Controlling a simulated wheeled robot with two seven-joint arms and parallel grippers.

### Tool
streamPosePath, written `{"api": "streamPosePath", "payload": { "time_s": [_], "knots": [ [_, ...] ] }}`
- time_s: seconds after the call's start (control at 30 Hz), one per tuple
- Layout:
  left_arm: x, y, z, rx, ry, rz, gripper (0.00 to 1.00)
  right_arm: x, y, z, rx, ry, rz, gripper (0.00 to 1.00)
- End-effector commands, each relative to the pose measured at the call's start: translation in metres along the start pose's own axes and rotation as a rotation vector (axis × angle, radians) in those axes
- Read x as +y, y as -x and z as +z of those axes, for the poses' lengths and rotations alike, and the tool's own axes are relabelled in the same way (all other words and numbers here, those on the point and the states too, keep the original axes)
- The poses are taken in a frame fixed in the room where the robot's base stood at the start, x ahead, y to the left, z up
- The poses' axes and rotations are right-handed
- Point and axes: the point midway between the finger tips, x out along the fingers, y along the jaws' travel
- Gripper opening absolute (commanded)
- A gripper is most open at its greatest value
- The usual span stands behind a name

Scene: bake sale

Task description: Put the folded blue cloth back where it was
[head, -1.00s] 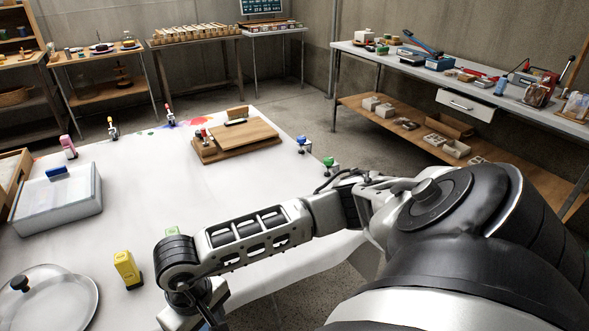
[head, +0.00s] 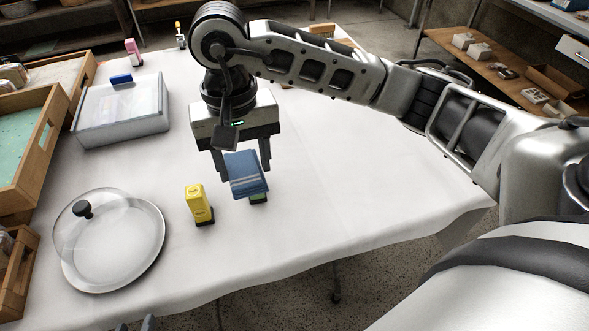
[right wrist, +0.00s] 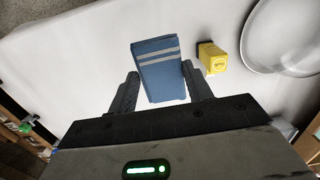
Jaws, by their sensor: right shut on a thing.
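The folded blue cloth (head: 246,174) with pale stripes is between the fingers of my right gripper (head: 243,168), which is shut on it over the white table. In the right wrist view the cloth (right wrist: 160,75) sticks out past both fingertips. In the head view a small green-based object (head: 259,198) shows just below the cloth's lower edge, mostly hidden by it. I cannot tell whether the cloth touches it or the table. Two fingertips of my left gripper (head: 135,324) barely show at the bottom edge, apart, with nothing visible between them.
A yellow block-like object (head: 198,204) stands close left of the cloth. A clear dome-covered plate (head: 112,245) is at the left front. A lidded box (head: 122,112) and wooden crates (head: 28,140) are further left. The white tablecloth (head: 370,190) is clear to the right.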

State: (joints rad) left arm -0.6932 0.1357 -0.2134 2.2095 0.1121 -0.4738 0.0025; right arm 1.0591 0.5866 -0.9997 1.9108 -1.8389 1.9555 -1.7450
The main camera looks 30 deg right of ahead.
Motion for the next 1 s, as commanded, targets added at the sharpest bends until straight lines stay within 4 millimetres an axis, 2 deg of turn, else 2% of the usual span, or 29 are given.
{"api": "streamPosePath", "payload": {
  "time_s": [0.3, 0.5, 0.87, 1.0],
  "knots": [
    [0.002, 0.006, 0.002, -0.021, 0.008, -0.001, 0.36, 0.073, -0.032, -0.033, -0.004, -0.011, 0.005, 0.29],
    [0.001, 0.005, 0.002, -0.022, 0.009, -0.002, 0.36, 0.1, -0.068, -0.048, -0.003, -0.005, 0.003, 0.29],
    [0.0, 0.003, -0.001, -0.015, 0.006, -0.004, 0.36, 0.119, -0.092, -0.059, -0.001, -0.004, 0.002, 0.29],
    [0.0, 0.005, -0.003, -0.017, 0.002, -0.006, 0.36, 0.118, -0.114, -0.059, -0.005, -0.001, 0.001, 0.29]
  ]
}}
